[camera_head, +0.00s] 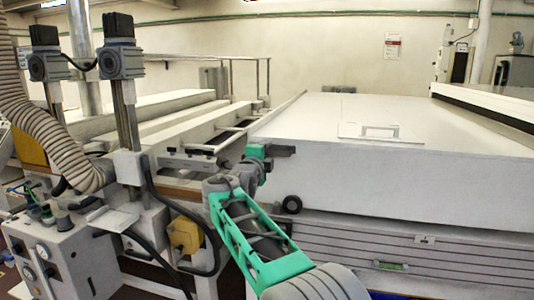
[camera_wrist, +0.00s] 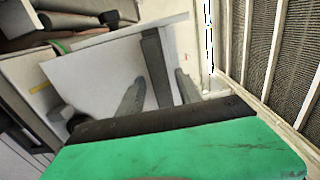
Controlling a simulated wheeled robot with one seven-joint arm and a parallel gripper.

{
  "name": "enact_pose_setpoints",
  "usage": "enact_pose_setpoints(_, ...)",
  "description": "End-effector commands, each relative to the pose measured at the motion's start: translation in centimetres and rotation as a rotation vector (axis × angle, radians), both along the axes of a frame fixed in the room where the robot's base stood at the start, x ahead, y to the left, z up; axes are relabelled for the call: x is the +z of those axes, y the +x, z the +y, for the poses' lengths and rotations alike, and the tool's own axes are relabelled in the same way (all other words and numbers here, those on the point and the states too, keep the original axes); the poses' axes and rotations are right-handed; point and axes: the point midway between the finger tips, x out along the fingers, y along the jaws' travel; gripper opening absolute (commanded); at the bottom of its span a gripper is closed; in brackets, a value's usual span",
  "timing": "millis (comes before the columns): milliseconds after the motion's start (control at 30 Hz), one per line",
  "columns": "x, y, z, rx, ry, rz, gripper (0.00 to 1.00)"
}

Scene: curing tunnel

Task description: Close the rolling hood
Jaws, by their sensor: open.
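The rolling hood (camera_head: 350,165) is a large white box with a broad flat top and a black wheel (camera_head: 292,204) at its near left lower corner. A thin handle or frame (camera_head: 367,131) shows on its top. My gripper (camera_head: 282,150) is at the hood's near left corner, in front of its upper edge. In the wrist view my gripper (camera_wrist: 160,80) is open, its two grey fingers apart. A dark grey bar (camera_wrist: 155,60) on a white panel (camera_wrist: 100,75) shows between the fingers. I cannot tell whether the fingers touch it.
Left of the hood runs a long frame with pale beams (camera_head: 190,125). A machine with grey motors (camera_head: 120,60), a hose (camera_head: 50,130) and a control box (camera_head: 60,255) stands at the left. Below the hood is a slatted grey front (camera_head: 440,250). A ribbed panel (camera_wrist: 280,50) shows in the wrist view.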

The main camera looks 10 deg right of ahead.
Motion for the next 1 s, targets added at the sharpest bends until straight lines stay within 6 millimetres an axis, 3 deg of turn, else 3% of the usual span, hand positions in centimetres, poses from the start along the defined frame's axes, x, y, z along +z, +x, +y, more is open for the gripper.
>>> enact_pose_setpoints(300, 0.0, -5.5, 2.6, 0.002, 0.001, -0.003, 0.42)
enact_pose_setpoints(667, 0.1, -6.1, 2.8, 0.001, -0.001, 0.002, 0.42)
enact_pose_setpoints(767, 0.3, -6.7, 1.8, 0.015, -0.050, 0.083, 0.42)
enact_pose_setpoints(867, -0.2, -9.1, -0.4, 0.082, -0.193, 0.319, 0.42)
enact_pose_setpoints(967, -2.8, -14.8, -2.4, 0.252, -0.419, 0.658, 0.42)
enact_pose_setpoints(1000, -4.3, -17.8, -2.9, 0.350, -0.517, 0.792, 0.42)
